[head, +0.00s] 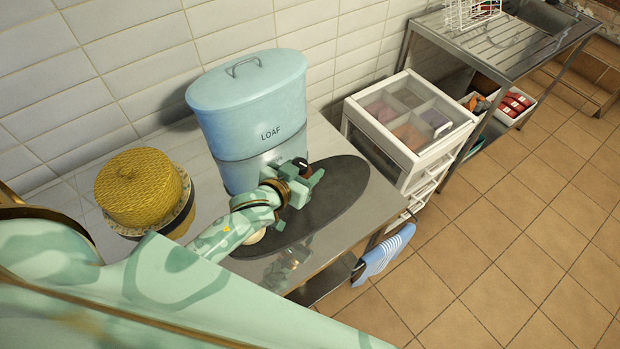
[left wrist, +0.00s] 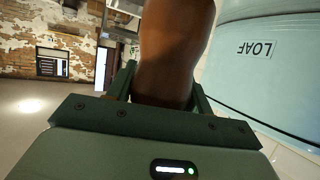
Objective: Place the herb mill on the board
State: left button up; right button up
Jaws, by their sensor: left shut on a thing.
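The herb mill is a brown wooden body (left wrist: 174,45), seen close up in the left wrist view between my fingers. In the head view only a small brown part of the mill (head: 304,170) shows; the rest is hidden by my gripper. My left gripper (head: 306,183) is shut on the mill, over the board and in front of the bread bin. The board (head: 343,190) is a dark, long oval lying on the metal table. I cannot tell whether the mill touches the board. My right gripper is not in view.
A pale blue LOAF bin (head: 245,105) stands close behind the board. A yellow woven domed container (head: 140,190) stands left. A white drawer unit (head: 400,135) stands beyond the table's right end. A blue striped cloth (head: 383,255) hangs at the front edge. The board's right end is clear.

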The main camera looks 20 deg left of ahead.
pick_arm(q)
jog(key=shift+w+f+b, duration=0.35)
jog(key=shift+w+f, duration=0.15)
jog(key=shift+f, duration=0.6)
jog(key=shift+w+f+b, duration=0.35)
jog(key=shift+w+f, duration=0.1)
jog(key=shift+f, duration=0.6)
jog(key=shift+w+f+b, duration=0.35)
jog(key=shift+w+f, duration=0.15)
jog(key=shift+f, duration=0.6)
jog(key=shift+f, duration=0.2)
jog(key=o, duration=1)
jog(key=shift+o, duration=0.2)
